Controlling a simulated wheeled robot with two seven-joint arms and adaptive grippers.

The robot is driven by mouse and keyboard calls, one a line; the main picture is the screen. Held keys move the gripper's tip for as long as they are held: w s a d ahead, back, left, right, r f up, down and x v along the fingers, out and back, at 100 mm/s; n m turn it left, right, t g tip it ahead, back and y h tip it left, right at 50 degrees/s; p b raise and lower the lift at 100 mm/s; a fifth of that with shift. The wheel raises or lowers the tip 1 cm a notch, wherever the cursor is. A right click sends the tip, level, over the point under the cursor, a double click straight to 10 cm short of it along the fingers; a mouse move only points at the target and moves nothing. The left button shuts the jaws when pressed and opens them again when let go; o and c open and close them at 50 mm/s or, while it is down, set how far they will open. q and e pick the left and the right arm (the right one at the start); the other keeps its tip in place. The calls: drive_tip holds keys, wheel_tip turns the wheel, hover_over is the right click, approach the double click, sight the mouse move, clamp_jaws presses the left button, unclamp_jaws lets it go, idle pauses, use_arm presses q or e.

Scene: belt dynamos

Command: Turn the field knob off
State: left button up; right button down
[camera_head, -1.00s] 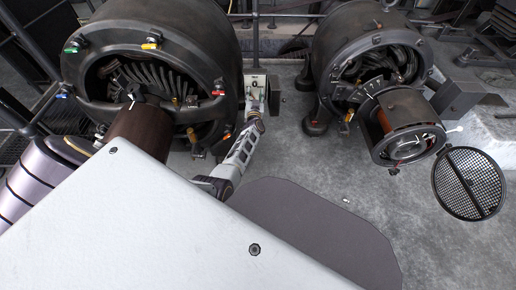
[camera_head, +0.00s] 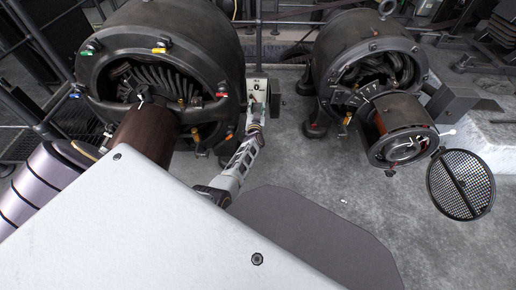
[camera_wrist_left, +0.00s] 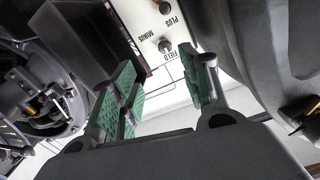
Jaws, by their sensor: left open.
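The light control panel (camera_head: 257,90) stands on the floor between the two dynamos, with small controls on its face. In the left wrist view, the panel (camera_wrist_left: 141,14) shows the words PLUS, MINUS and FIELD. A small dark knob, the field knob (camera_wrist_left: 164,46), sits beside the FIELD label, and a second knob (camera_wrist_left: 165,8) is above it. My left gripper (camera_head: 256,117) is just in front of the panel. In the left wrist view, its green-padded fingers (camera_wrist_left: 163,82) are open and empty, with the field knob showing beyond the gap. Contact is not visible. My right gripper is not in view.
A large dynamo (camera_head: 190,40) stands close to the panel's left. A smaller dynamo (camera_head: 340,50) stands to its right, with a round mesh cover (camera_head: 461,184) swung out. A grey box (camera_head: 276,103) adjoins the panel. The floor in front has a dark mat (camera_head: 310,225).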

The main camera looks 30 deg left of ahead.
use_arm(q)
drive_tip(key=s+d+f+m+g+h+p, duration=0.3)
drive_tip(key=s+d+f+h+p, duration=0.3)
drive_tip(key=s+f, duration=0.6)
drive_tip(key=shift+s+d+f+m+p, duration=0.15)
drive_tip(key=shift+d+f+m+p, duration=0.2)
drive_tip(key=shift+d+p, duration=0.85)
drive_tip(key=shift+d, duration=0.15)
drive_tip(key=shift+s, duration=0.1)
